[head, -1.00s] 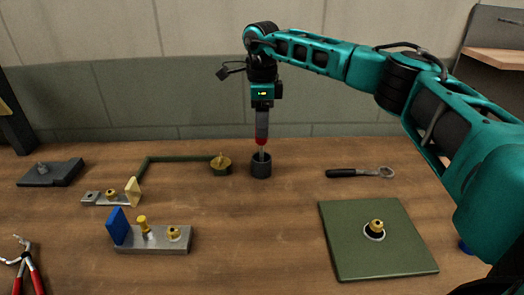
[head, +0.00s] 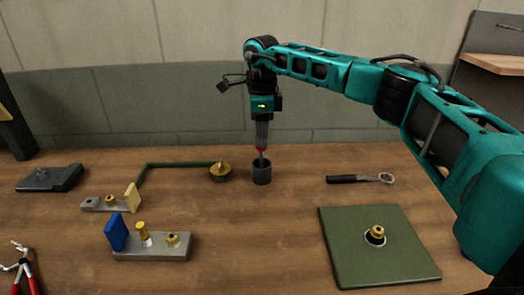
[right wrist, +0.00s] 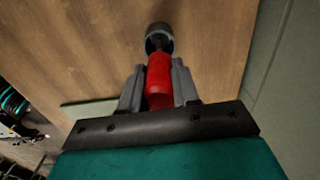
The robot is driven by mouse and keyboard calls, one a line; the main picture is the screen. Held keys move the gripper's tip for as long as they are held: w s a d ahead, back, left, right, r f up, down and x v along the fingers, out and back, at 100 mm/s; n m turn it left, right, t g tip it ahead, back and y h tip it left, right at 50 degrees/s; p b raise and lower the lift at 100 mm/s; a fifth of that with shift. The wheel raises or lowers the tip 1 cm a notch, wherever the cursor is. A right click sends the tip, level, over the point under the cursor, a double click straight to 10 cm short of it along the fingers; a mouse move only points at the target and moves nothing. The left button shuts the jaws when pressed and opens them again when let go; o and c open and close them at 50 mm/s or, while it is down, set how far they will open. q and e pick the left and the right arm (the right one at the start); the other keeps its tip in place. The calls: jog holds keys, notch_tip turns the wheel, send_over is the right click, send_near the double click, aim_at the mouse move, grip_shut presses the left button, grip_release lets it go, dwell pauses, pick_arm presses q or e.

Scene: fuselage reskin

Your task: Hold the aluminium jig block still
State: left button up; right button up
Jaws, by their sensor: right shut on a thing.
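The aluminium jig block (head: 150,250) is the grey bar lying flat on the bench at the front left in the head view. It carries a blue plate (head: 116,232) at its left end and two brass-coloured fittings on top. No gripper touches it. My right gripper (head: 262,138) is far to its right and behind it, pointing down. It is shut on a red-handled tool (right wrist: 159,75), whose shaft reaches down to the dark cup (head: 262,174). The cup also shows in the right wrist view (right wrist: 159,32). My left gripper is not in view.
A smaller grey bar with a cream plate (head: 132,198) lies behind the block. A green rod with a brass disc (head: 220,172) lies behind it. Red-handled pliers (head: 24,270) are at far left, a ratchet wrench (head: 360,179) and green panel (head: 350,255) at right. The bench middle is clear.

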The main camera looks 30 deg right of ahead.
grip_shut()
jog(key=shift+r, duration=0.25)
notch_tip(320, 180, up, 5)
jog(key=p, duration=0.5)
jog(key=shift+r, duration=2.8)
